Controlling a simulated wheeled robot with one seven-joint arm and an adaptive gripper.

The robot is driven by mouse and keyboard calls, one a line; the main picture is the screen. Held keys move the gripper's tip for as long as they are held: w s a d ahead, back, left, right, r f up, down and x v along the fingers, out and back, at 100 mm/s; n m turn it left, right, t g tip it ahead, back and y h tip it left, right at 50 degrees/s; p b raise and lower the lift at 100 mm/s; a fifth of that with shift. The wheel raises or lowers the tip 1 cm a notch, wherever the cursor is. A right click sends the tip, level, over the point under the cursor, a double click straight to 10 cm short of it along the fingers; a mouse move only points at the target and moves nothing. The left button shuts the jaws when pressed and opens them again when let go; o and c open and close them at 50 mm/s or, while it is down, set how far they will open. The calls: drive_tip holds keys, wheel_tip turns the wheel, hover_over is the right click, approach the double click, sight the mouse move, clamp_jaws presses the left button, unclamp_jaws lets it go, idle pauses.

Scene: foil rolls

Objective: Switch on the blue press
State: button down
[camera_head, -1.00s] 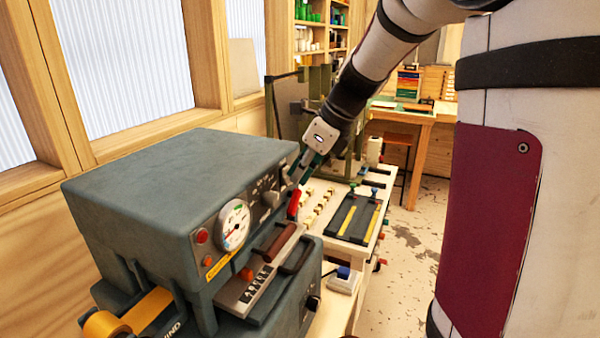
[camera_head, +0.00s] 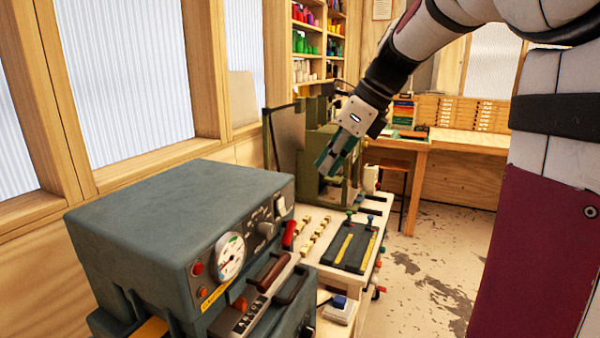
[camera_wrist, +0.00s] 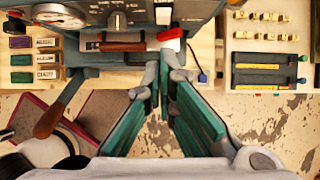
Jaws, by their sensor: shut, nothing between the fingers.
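The blue press (camera_head: 165,215) is a blue-grey box-shaped machine at the lower left of the head view. Its front panel has a round dial (camera_head: 230,256), a dark knob (camera_head: 265,229) and a pale switch-like piece (camera_head: 280,205) at the right end. I cannot tell whether that switch is on. A red-tipped lever (camera_head: 289,235) sits below it. My gripper (camera_head: 324,168) is shut and empty, up and to the right of the panel, apart from it. In the wrist view my gripper (camera_wrist: 164,62) points at the press front, just below the red tip (camera_wrist: 171,34).
A bench with small yellowish blocks (camera_head: 316,232) and a dark tray (camera_head: 352,247) lies right of the press. A green machine (camera_head: 312,130) stands behind. A blue button on a white box (camera_head: 340,306) is at the front. Open floor lies to the right.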

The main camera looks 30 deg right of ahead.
sight(281, 207)
drive_tip(key=shift+f, duration=0.1)
drive_tip(key=s+d+f+m+t+y+p, duration=0.3)
drive_tip(key=f+m+t, duration=0.3)
drive_tip(key=m, duration=1.2)
drive_tip(key=shift+s+d+f+y, duration=0.35)
drive_tip(key=shift+s+f+y, duration=0.3)
drive_tip(key=shift+f, duration=0.3)
drive_tip(key=p+x, duration=0.1)
drive_tip(key=x, duration=1.3)
drive_tip(key=shift+w, duration=0.1)
